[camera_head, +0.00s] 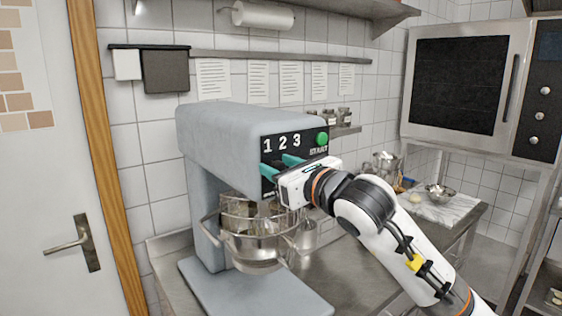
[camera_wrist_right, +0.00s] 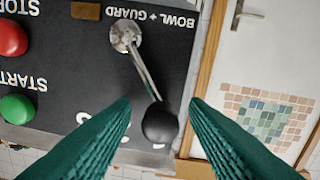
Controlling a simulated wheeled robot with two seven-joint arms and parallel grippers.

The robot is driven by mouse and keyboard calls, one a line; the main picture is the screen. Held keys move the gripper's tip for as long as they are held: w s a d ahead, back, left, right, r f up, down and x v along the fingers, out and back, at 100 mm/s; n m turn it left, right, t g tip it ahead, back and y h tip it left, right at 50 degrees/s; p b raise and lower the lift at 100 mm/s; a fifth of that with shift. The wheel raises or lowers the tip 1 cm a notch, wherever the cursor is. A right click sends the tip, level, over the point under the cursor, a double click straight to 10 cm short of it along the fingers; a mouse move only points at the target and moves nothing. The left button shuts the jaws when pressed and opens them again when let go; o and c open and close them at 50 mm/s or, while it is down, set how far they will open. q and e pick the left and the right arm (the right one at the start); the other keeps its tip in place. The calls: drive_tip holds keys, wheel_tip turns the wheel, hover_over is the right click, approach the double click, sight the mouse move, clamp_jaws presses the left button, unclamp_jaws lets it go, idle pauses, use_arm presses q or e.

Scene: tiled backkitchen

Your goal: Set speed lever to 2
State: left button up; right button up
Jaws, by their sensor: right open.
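The speed lever (camera_wrist_right: 145,72) is a thin metal rod with a black round knob (camera_wrist_right: 160,123), on the mixer's dark panel (camera_wrist_right: 75,70). The wrist view shows the panel upside down. The knob points toward the row of numbers, which are partly hidden there; it looks nearest the 1, but the exact setting is unclear. My right gripper (camera_wrist_right: 160,103) is open, with one teal finger on each side of the knob and gaps visible. In the head view my right gripper (camera_head: 279,166) is at the panel below the numbers 1 2 3 (camera_head: 282,143), and the lever is hidden. My left gripper is out of view.
The grey mixer (camera_head: 215,125) stands on a steel counter with a metal bowl (camera_head: 258,245) below its head. A green START button (camera_wrist_right: 16,108) and a red STOP button (camera_wrist_right: 12,38) sit beside the lever. A door (camera_head: 55,180) is at the left, an oven (camera_head: 465,85) at the right.

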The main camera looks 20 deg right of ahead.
drive_tip(key=shift+c, duration=0.7)
clamp_jaws()
drive_tip(key=shift+d+f+m+b, duration=0.1)
drive_tip(key=shift+m+b, duration=0.3)
drive_tip(key=shift+b, duration=0.5)
drive_tip(key=m+b, duration=0.1)
drive_tip(key=b, duration=0.2)
drive_tip(key=shift+w+d+r+m, duration=0.15)
drive_tip(key=shift+d+r+m, duration=0.05)
drive_tip(key=shift+d+m, duration=0.2)
drive_tip(key=shift+w+d+r+m+b, duration=0.2)
drive_tip(key=shift+d+m+b, duration=0.35)
drive_tip(key=shift+m+b, duration=0.5)
drive_tip(key=shift+w+d+r+m+b, duration=0.15)
drive_tip(key=shift+d+m+b, duration=0.15)
drive_tip(key=shift+m, duration=0.25)
drive_tip(key=shift+w+d+r+m+b, duration=0.1)
drive_tip(key=shift+d+m+b, duration=0.1)
drive_tip(key=shift+m+b, duration=0.25)
